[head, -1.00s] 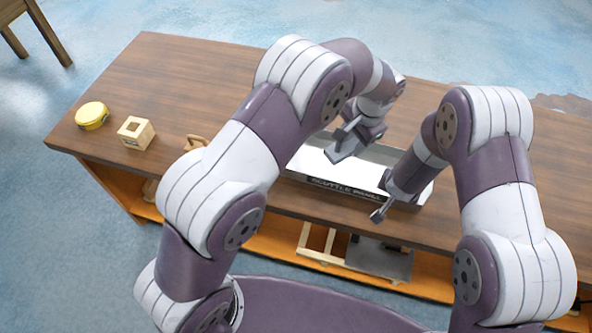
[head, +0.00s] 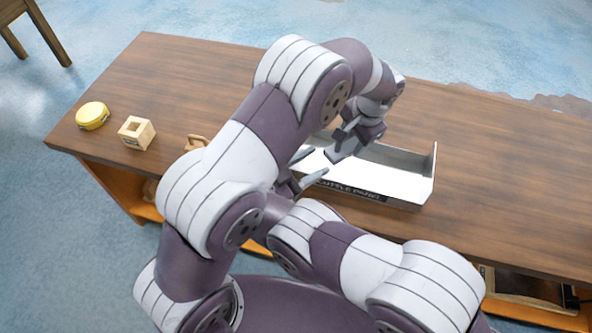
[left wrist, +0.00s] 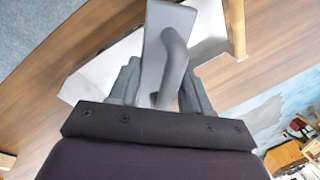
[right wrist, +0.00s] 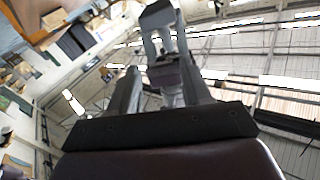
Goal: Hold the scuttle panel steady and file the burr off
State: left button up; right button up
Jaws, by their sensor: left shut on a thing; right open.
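The scuttle panel (head: 405,165) is a white tray-like piece with raised ends and a dark lettered front edge, lying on the workbench. My left gripper (head: 343,147) is over its left part, shut on a grey flat piece with a curved bar (left wrist: 168,55), which also shows in the head view. I cannot tell whether this piece touches the panel. My right gripper (head: 312,182) is open near the panel's front left; nothing is clearly held in it. In the right wrist view my left arm's end shows beyond the fingers. I cannot make out a burr or a file.
The brown workbench (head: 500,160) is clear to the right of the panel. My arms cross closely before the panel.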

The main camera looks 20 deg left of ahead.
aim_at(337, 157)
pick_arm(q)
jog(key=shift+w+d, duration=0.15)
pick_arm(e)
jog(key=x, duration=0.6)
jog(key=shift+d, duration=0.1)
jog(key=shift+x, duration=0.75)
jog(key=shift+w, duration=0.1)
pick_arm(q)
grip_shut()
pick_arm(e)
grip_shut()
pick_arm(q)
jog(key=o, duration=1.4)
grip_release()
jog(key=shift+o, duration=0.2)
